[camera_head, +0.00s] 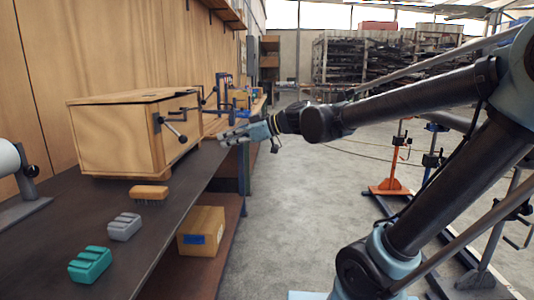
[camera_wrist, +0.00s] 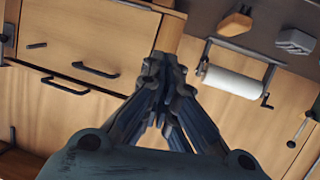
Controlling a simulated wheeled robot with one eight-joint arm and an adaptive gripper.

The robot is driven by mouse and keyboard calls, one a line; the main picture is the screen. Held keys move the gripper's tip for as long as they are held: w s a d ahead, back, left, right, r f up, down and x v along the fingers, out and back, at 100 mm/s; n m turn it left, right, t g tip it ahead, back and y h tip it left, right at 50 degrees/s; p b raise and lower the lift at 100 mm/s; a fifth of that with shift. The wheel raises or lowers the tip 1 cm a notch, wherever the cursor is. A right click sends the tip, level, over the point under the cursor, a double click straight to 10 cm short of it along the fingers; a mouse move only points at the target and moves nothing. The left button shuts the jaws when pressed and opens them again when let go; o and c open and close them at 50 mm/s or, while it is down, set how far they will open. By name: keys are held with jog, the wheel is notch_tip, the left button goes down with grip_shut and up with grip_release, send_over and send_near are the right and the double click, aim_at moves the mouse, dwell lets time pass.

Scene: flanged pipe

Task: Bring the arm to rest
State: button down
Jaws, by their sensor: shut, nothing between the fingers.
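My gripper (camera_head: 228,137) is at the end of my arm, which reaches in from the right in the head view. It is held just past the front edge of the dark workbench (camera_head: 62,240), to the right of a wooden chest. In the wrist view my gripper (camera_wrist: 160,72) points away from the camera with its fingers drawn together. It is shut and empty. I cannot tell whether the fingertips touch anything.
The wooden chest (camera_head: 125,135) has a black handle. On the bench are a brush (camera_head: 149,193), a grey block (camera_head: 124,227) and a teal block (camera_head: 90,265). A cardboard box (camera_head: 201,231) sits on the lower shelf.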

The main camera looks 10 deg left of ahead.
jog(key=s+d+f+m+h, duration=0.3)
jog(key=d+f, duration=0.6)
jog(key=d, duration=0.4)
jog(key=s+d+f+m+h, duration=0.3)
jog(key=d+f+m+h, duration=0.3)
jog(key=d, duration=0.8)
jog(key=s+d+f+m+h, duration=0.4)
jog(key=d+f+m, duration=0.4)
jog(key=d+f, duration=0.4)
jog(key=shift+d+h, duration=0.6)
jog(key=shift+d, duration=0.25)
jog(key=shift+w+f, duration=0.25)
jog(key=shift+w, duration=0.2)
